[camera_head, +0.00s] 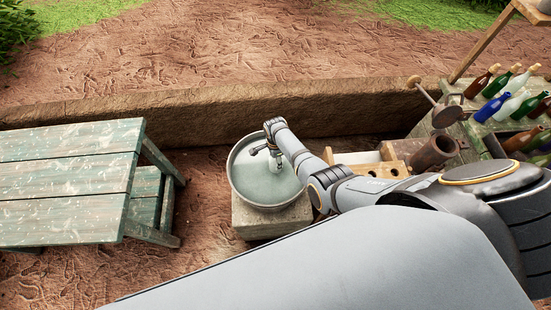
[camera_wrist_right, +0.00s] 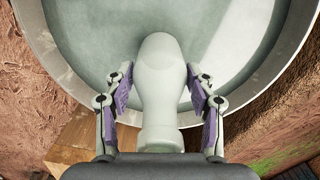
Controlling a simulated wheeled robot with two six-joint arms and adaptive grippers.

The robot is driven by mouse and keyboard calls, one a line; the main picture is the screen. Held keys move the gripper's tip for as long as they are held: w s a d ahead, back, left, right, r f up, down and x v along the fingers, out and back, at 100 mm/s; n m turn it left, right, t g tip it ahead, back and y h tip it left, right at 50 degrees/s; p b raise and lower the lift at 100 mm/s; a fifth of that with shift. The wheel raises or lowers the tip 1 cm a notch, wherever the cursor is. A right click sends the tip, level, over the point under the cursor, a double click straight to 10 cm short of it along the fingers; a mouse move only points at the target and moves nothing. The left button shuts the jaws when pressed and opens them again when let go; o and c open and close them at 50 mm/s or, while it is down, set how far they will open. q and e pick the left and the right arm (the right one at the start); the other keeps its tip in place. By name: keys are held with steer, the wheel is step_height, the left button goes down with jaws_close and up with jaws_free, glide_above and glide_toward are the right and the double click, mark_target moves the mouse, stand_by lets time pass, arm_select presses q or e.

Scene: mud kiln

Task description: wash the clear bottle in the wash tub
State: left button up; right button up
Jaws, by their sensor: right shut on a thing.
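The wash tub (camera_head: 232,178) is a round grey metal basin of pale water on a stone block, left of centre in the head view. Its rim (camera_wrist_right: 284,66) also curves around the right wrist view. My right gripper (camera_head: 269,153) reaches over the tub. In the wrist view its purple-padded fingers (camera_wrist_right: 160,75) are closed on both sides of a pale, smooth bottle (camera_wrist_right: 158,95). The bottle points away from the palm over the water. I cannot tell whether it touches the water. My left gripper is not in view.
A worn green wooden table (camera_head: 65,175) stands left of the tub. A low mud wall (camera_head: 190,115) runs behind. At the right are several coloured bottles (camera_head: 494,105) on a rack, a clay pot (camera_head: 434,153) and a wooden block with holes (camera_head: 393,169).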

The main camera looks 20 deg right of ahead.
step_height(320, 180, up, 10)
stand_by(0.5)
steer(key=shift+f, duration=0.1)
stand_by(0.6)
